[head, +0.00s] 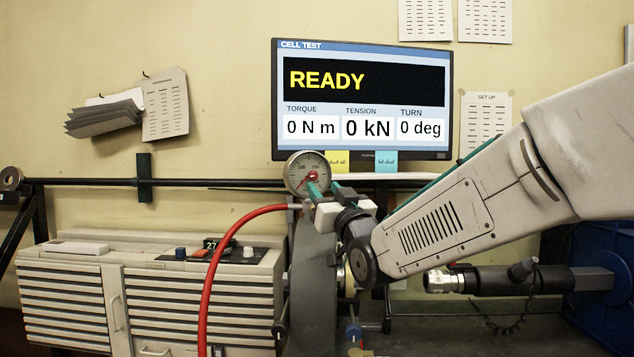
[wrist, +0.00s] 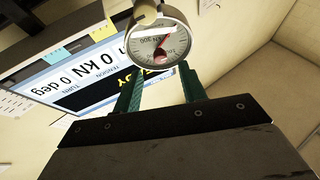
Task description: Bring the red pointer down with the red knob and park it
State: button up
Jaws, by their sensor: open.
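A round dial gauge (head: 297,171) with a pale face stands in front of the monitor's lower edge; it also shows at the top of the wrist view (wrist: 145,47). The red knob (wrist: 159,56) sits near the middle of its face and shows small in the head view (head: 312,177). A thin red pointer (wrist: 166,42) shows beside the knob; its exact reading is too small to tell. My gripper (wrist: 160,70) is open and empty, its two green fingers apart just short of the dial, one to each side of the knob in the wrist view.
The monitor (head: 364,140) behind reads READY, with torque, tension and turn at zero. A red hose (head: 211,275) arches at left, before a slatted cabinet (head: 65,300). A black tool with a metal end (head: 492,281) lies below my arm. A dark horizontal rail (head: 90,182) runs along the wall.

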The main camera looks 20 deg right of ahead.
aim_at(314, 177)
jog(key=x, duration=0.5)
grip_shut()
jog(key=shift+f, duration=0.1)
